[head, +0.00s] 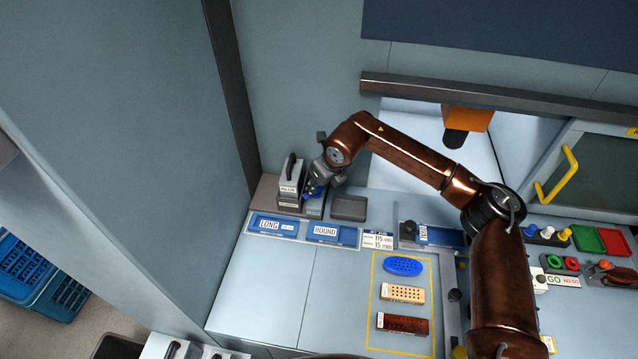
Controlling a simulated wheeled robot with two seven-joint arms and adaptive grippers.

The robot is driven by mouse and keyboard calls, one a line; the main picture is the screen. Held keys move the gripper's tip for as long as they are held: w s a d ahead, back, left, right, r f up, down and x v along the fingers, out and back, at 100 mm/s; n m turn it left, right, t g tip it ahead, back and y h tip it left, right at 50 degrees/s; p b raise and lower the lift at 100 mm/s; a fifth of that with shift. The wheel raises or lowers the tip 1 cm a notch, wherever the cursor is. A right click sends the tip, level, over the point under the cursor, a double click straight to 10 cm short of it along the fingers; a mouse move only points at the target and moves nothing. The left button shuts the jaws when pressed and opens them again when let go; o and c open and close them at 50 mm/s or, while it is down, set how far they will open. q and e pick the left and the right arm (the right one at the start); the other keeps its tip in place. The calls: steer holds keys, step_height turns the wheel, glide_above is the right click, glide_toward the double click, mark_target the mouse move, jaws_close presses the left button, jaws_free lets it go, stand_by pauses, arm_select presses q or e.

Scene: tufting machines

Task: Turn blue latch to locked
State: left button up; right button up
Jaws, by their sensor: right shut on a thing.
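The blue latch (311,190) shows as a small blue patch on a grey unit at the back left of the worktop, beside the wall. My right gripper (317,184) reaches down to it from the upper right and is shut on it. The gripper and wrist cover much of the latch, so its exact angle and any lock marking cannot be read. My left gripper is not in view.
A grey block with a black handle (290,182) stands just left of my gripper. A dark empty tray (349,208) lies to its right. Blue LONG (272,226) and ROUND (325,232) trays lie in front. A yellow outline holds a blue oval brush (403,266) and two rectangular ones.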

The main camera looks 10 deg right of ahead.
steer(key=m+p, duration=0.1)
steer(key=m+h+p, duration=0.1)
steer(key=m, duration=0.2)
steer(key=shift+a+r+m+t+h+p, duration=0.15)
steer(key=shift+r+m+t+h+p, duration=0.15)
steer(key=shift+p, duration=0.1)
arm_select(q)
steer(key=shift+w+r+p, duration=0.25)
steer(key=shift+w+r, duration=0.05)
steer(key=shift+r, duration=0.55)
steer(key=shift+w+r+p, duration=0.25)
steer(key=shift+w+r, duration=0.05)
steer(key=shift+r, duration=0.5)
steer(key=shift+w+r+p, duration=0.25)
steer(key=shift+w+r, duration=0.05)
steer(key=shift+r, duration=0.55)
arm_select(e)
steer(key=shift+a+f+m+h, duration=0.1)
steer(key=shift+m+h, duration=0.4)
steer(key=shift+m, duration=0.75)
steer(key=shift+f+m+h, duration=0.1)
steer(key=shift+m+h, duration=0.4)
steer(key=shift+m, duration=0.75)
steer(key=o, duration=1.2)
steer(key=shift+c, duration=0.2)
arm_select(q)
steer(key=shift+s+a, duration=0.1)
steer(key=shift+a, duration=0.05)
